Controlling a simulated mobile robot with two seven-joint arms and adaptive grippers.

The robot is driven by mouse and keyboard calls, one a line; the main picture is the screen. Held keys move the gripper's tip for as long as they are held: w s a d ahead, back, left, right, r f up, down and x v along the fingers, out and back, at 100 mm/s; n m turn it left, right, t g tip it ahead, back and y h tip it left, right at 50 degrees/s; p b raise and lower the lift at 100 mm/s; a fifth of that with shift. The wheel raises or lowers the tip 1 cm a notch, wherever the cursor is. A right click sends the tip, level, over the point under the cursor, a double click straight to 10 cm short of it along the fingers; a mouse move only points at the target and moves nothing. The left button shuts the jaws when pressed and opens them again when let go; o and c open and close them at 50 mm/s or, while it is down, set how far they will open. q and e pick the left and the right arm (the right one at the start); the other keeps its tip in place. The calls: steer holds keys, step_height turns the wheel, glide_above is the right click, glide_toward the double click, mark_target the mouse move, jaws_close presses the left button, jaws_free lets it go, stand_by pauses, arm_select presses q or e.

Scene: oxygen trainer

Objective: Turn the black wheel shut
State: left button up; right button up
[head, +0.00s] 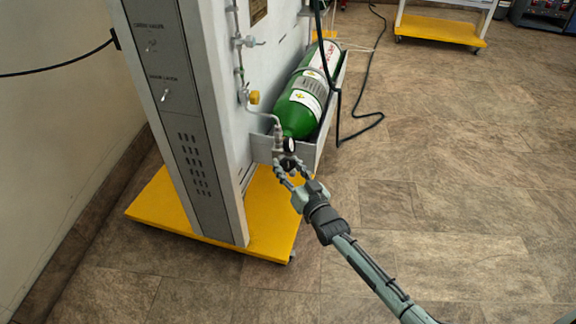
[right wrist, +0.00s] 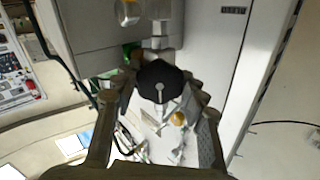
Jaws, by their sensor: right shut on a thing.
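The black wheel (right wrist: 160,82) sits between the fingers of my right gripper (right wrist: 158,100) in the right wrist view. A pale stem end shows at the wheel's middle. In the head view the wheel (head: 288,162) is small and dark at the valve end of the green oxygen cylinder (head: 299,116), with my right gripper (head: 286,174) on it. The right gripper is shut on the wheel, its fingers on either side. My left gripper is not in view. The wheel's turn angle cannot be told.
The cylinder lies in a grey cradle (head: 262,150) on the side of a tall grey cabinet (head: 176,110) with a yellow base (head: 160,212). Pipes and a yellow knob (head: 254,97) are close above the valve. A black hose (head: 338,110) hangs beside the cylinder. The tiled floor (head: 430,200) at right is clear.

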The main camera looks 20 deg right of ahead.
stand_by(0.4)
steer(key=o, duration=1.2)
steer(key=shift+c, duration=0.2)
steer(key=s+d, duration=0.1)
steer(key=s, duration=1.1)
steer(key=shift+d, duration=0.3)
